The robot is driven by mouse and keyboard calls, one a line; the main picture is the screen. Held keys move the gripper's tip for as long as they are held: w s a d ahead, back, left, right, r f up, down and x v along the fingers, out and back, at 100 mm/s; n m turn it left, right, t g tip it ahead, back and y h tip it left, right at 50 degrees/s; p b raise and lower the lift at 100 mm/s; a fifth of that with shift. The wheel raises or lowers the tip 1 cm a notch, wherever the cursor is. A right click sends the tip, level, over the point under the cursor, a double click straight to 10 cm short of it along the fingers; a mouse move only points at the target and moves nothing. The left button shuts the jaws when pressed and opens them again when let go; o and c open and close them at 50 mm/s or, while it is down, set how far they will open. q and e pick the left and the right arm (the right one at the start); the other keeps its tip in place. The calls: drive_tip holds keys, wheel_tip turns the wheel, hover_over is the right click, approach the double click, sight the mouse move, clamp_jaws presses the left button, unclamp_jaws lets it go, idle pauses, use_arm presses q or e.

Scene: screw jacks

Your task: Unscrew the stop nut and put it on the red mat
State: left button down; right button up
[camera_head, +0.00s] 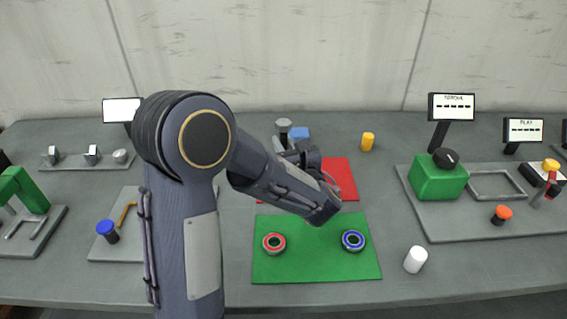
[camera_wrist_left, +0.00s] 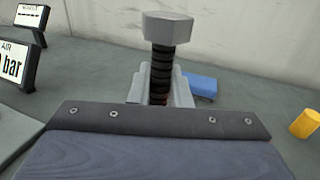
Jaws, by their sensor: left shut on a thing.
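The screw jack shows in the left wrist view as an upright black threaded screw (camera_wrist_left: 162,62) with a grey hexagonal head. Its head (camera_head: 283,124) also shows in the head view, behind my left gripper (camera_head: 293,149). My left gripper (camera_wrist_left: 158,92) is shut around the lower part of the screw. My right gripper is not in view.
A green mat (camera_head: 315,268) with a red ring (camera_head: 274,243) and a blue ring (camera_head: 353,240) lies in front. A blue block (camera_head: 299,133) and a yellow cylinder (camera_head: 367,142) stand behind. A white cylinder (camera_head: 415,260) and a green device (camera_head: 438,180) are at the right.

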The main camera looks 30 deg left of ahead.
use_arm(q)
drive_tip(key=shift+r, duration=0.2)
drive_tip(key=shift+r, duration=0.6)
drive_tip(key=s+d+r+p, duration=0.1)
drive_tip(key=s+d+r, duration=0.7)
drive_tip(key=s+r, duration=0.3)
drive_tip(key=shift+s+r, duration=0.25)
drive_tip(key=shift+r, duration=0.05)
